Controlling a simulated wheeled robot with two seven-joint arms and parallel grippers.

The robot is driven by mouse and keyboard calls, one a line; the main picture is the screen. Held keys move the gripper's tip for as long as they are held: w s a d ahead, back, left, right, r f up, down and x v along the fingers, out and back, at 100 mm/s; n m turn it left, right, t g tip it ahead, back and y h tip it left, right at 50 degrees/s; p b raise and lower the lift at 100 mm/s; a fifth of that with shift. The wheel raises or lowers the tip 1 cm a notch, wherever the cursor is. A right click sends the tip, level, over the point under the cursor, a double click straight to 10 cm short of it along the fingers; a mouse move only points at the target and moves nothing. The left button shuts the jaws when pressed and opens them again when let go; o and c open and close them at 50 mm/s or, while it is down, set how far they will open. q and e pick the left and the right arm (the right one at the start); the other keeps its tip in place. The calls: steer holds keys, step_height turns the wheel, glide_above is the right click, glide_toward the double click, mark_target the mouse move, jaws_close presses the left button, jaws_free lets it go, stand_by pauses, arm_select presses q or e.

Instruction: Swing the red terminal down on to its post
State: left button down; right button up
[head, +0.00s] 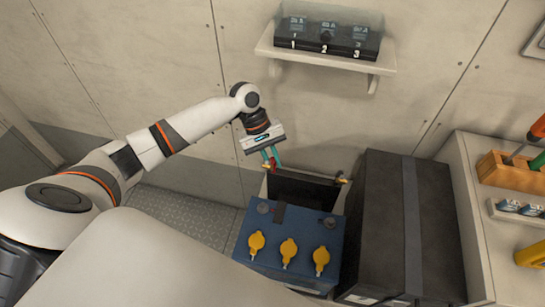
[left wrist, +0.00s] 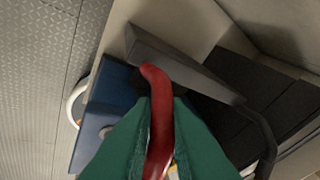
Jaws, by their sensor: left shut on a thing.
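The red terminal (head: 273,164) shows as a small red piece between the green fingertips of my left gripper (head: 271,159), behind the blue battery (head: 285,270). In the left wrist view the red terminal (left wrist: 158,110) is a curved red length between the two green fingers (left wrist: 158,140), which are shut on it. The battery has a round grey post at its back left (head: 264,207) and another at its back right (head: 330,223). The terminal is apart from the left post. Its lower end is hidden. My right gripper is in neither view.
Yellow caps (head: 289,250) stand on the battery. A black panel (head: 300,190) is behind it, with a small brownish fitting (head: 341,179) at its right. A large dark strapped box (head: 385,230) stands close on the right. A shelf (head: 318,55) carries numbered switches (head: 327,38).

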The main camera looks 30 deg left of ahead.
arm_select(q)
steer(key=s+d+f+m+t+y+p, duration=0.1)
steer(key=s+f+t+p, duration=0.3)
steer(key=t+p, duration=0.6)
steer(key=shift+s+d+m+t+y, duration=0.2)
steer(key=shift+s+m+t+y, duration=0.45)
steer(key=shift+m, duration=0.15)
steer(key=c, duration=1.5)
jaws_free()
steer(key=shift+o, duration=0.2)
steer(key=v, duration=1.2)
steer(key=shift+s+f, duration=0.1)
